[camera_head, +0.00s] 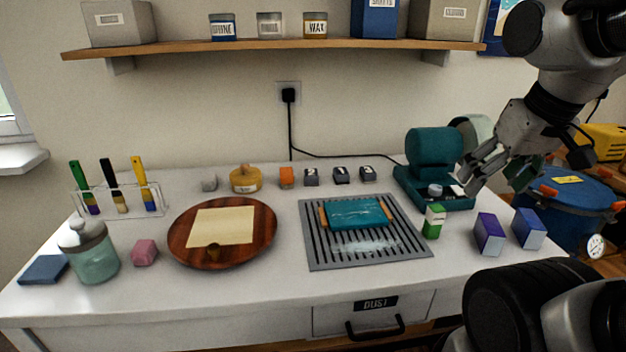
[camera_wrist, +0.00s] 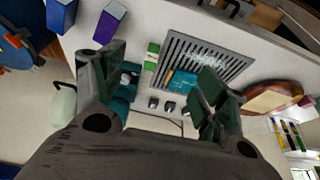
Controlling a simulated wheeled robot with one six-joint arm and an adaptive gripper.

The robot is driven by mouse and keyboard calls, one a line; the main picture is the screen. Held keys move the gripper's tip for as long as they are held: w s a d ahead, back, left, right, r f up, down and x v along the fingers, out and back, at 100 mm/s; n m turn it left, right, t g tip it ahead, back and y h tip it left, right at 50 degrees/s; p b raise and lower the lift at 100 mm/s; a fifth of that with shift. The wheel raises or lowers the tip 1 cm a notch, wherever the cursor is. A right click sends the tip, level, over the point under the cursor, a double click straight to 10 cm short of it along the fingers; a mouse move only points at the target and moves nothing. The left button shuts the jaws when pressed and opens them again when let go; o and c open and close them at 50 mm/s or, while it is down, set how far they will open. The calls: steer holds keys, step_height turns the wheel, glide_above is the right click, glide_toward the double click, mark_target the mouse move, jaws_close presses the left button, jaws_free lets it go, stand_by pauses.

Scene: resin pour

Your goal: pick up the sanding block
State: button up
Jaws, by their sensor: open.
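My gripper (camera_head: 494,172) is open and empty, high above the right side of the bench, near the teal machine; its two fingers also show in the wrist view (camera_wrist: 162,78). No block is clearly marked as the sanding block. A pink faceted block (camera_head: 145,252) sits at the left beside a jar. A teal piece with wooden ends (camera_head: 356,213) lies on the slotted grey grille (camera_head: 317,255), partly hidden by a finger in the wrist view.
The teal machine (camera_head: 433,150) stands at the back right, with a green-and-white box (camera_head: 434,221), a purple box (camera_head: 489,234) and a blue box (camera_head: 528,228) in front. A round wooden tray (camera_head: 183,240), jar (camera_head: 89,254) and brush rack (camera_head: 120,200) fill the left. A shelf (camera_head: 270,44) overhangs behind.

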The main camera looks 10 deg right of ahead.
mark_target(312, 172)
steer(key=shift+o, duration=0.4)
steer(key=shift+a, duration=0.1)
